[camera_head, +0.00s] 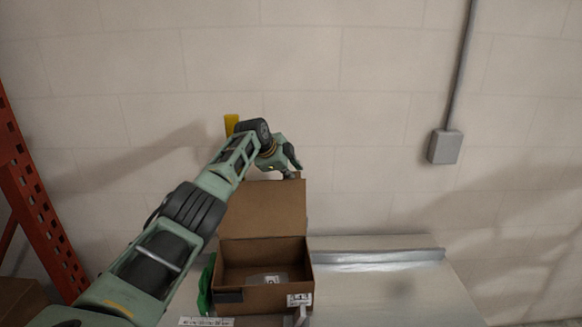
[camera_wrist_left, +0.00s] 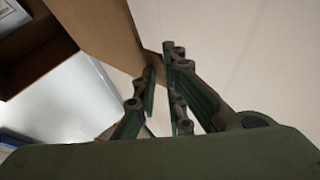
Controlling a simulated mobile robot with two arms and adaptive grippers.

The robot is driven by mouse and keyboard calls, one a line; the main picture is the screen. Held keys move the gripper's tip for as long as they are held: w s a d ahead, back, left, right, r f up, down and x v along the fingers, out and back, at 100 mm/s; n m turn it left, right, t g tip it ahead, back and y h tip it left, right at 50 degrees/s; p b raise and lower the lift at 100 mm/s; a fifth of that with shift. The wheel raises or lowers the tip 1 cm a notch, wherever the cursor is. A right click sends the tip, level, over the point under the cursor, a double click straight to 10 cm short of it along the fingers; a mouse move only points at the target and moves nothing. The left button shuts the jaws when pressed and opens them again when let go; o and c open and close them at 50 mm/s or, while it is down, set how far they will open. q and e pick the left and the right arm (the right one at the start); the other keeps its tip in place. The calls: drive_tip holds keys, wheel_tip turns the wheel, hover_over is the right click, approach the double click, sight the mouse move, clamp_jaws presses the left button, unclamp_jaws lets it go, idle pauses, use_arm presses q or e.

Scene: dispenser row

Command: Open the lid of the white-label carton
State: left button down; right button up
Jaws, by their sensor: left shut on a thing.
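The brown cardboard carton (camera_head: 265,298) stands at the bottom middle of the head view, with a small white label (camera_head: 299,300) on its front right corner. Its lid (camera_head: 262,207) stands raised at the back, so the inside shows. A small pale item (camera_head: 268,279) lies inside. My left gripper (camera_head: 291,172) is at the lid's top right corner. In the left wrist view its fingers (camera_wrist_left: 160,80) are shut on the edge of the lid (camera_wrist_left: 98,28). My right gripper does not show.
A pale table (camera_head: 390,285) with a silvery raised strip (camera_head: 380,258) extends right of the carton, mostly clear. A green object (camera_head: 206,288) stands close to the carton's left side. An orange rack post (camera_head: 35,190) rises at far left. The wall is behind.

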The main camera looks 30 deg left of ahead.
use_arm(q)
drive_tip(key=shift+r, duration=0.2)
drive_tip(key=c, duration=1.9)
unclamp_jaws()
drive_tip(key=shift+c, duration=0.2)
drive_tip(key=shift+f, duration=0.1)
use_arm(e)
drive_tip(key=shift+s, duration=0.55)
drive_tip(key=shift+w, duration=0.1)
use_arm(q)
drive_tip(key=v, duration=1.2)
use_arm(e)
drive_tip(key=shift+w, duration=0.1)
use_arm(q)
drive_tip(key=shift+f, duration=0.1)
